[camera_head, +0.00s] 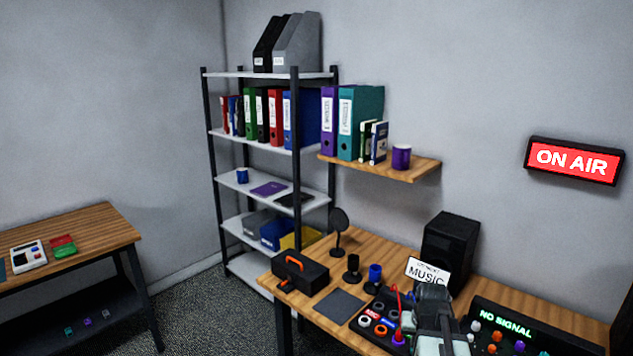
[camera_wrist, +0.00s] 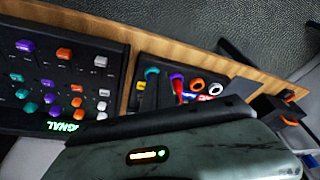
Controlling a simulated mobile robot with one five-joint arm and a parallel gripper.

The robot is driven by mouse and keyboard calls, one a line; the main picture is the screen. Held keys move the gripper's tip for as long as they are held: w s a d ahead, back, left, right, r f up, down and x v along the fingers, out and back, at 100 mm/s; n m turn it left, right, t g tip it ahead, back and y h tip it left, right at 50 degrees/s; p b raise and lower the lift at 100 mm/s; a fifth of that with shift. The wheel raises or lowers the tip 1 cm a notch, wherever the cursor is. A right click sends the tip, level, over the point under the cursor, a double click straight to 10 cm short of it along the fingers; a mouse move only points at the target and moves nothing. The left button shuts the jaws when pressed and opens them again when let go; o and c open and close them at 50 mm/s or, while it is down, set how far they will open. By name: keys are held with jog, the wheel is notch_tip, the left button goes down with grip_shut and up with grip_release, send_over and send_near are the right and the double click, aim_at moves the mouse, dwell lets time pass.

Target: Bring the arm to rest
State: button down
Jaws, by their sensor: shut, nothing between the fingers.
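My gripper (camera_head: 432,305) is at the lower right of the head view, over the desk between a socket panel (camera_head: 364,331) and a mixing console (camera_head: 540,338). It is shut with nothing in it; its fingertips are hard to make out. A red cable (camera_head: 396,297) stands up from the purple-ringed socket on the panel, just left of my gripper and apart from it. The cable also shows in the wrist view (camera_wrist: 178,92). My own grey-green housing fills the lower part of the wrist view and hides some of the desk.
A shelf rack (camera_head: 270,190) stands behind. A side table (camera_head: 85,228) is at left, with open carpet between.

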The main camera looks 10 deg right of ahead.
jog(key=w+a+n+y, duration=0.1)
jog(key=w+a+n, duration=0.15)
jog(key=a, duration=1.35)
jog(key=s+a+n+g, duration=0.1)
jog(key=s+a, duration=0.2)
jog(key=a, duration=0.2)
jog(key=s+a+f+n+g, duration=0.1)
jog(key=s+a+g, duration=0.1)
jog(key=a, duration=0.4)
jog(key=shift+s, duration=0.7)
